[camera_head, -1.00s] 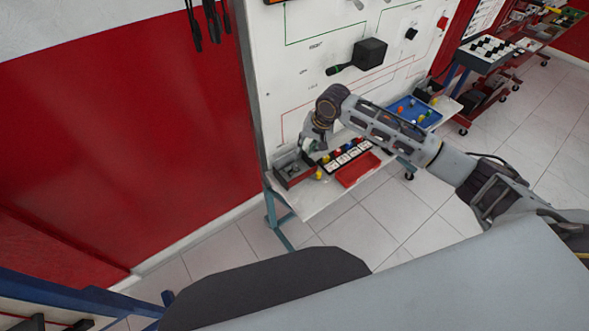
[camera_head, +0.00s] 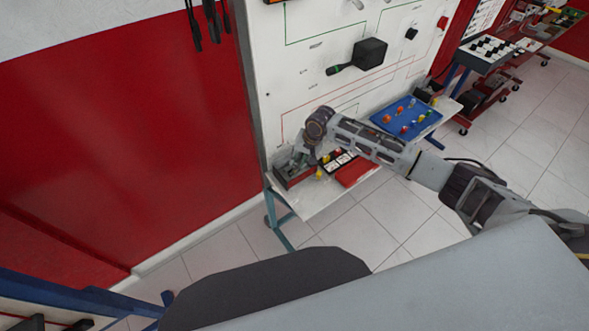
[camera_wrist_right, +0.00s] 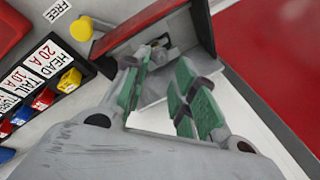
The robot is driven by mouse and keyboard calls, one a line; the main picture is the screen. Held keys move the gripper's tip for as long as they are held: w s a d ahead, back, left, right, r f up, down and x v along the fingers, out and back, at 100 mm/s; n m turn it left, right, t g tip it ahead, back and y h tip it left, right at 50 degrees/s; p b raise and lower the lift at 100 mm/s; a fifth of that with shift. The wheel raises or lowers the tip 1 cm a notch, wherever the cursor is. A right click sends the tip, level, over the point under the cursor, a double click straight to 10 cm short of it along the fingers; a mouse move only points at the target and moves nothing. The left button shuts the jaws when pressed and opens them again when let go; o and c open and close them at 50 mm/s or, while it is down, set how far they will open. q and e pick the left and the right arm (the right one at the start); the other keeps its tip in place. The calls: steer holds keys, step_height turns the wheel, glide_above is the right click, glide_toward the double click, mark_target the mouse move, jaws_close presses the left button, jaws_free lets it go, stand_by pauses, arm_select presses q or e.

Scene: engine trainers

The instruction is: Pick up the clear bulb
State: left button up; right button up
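In the wrist view, a small pale object with a yellowish spot (camera_wrist_right: 160,43) lies inside a grey and red box (camera_wrist_right: 207,28); it may be the clear bulb, but it is too small to be sure. My right gripper (camera_wrist_right: 163,68) has green pads spread apart with nothing visible between them, and its fingertips reach over the box. In the head view, the right gripper (camera_head: 303,158) is above the box (camera_head: 290,180) at the left end of the shelf, and my arm partly hides it. My left gripper is not in view.
A labelled fuse strip (camera_wrist_right: 35,85) with coloured fuses lies beside the box, with a yellow piece (camera_wrist_right: 80,28) close to the box. A red case (camera_head: 357,171) and a blue tray (camera_head: 385,119) with several coloured bulbs sit along the shelf. The white panel (camera_head: 330,100) rises behind.

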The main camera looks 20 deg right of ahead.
mark_target(295, 165)
steer(key=shift+f, duration=0.1)
steer(key=shift+x, duration=2.5)
steer(key=shift+s+a, duration=0.1)
steer(key=shift+s, duration=0.15)
steer(key=c, duration=0.5)
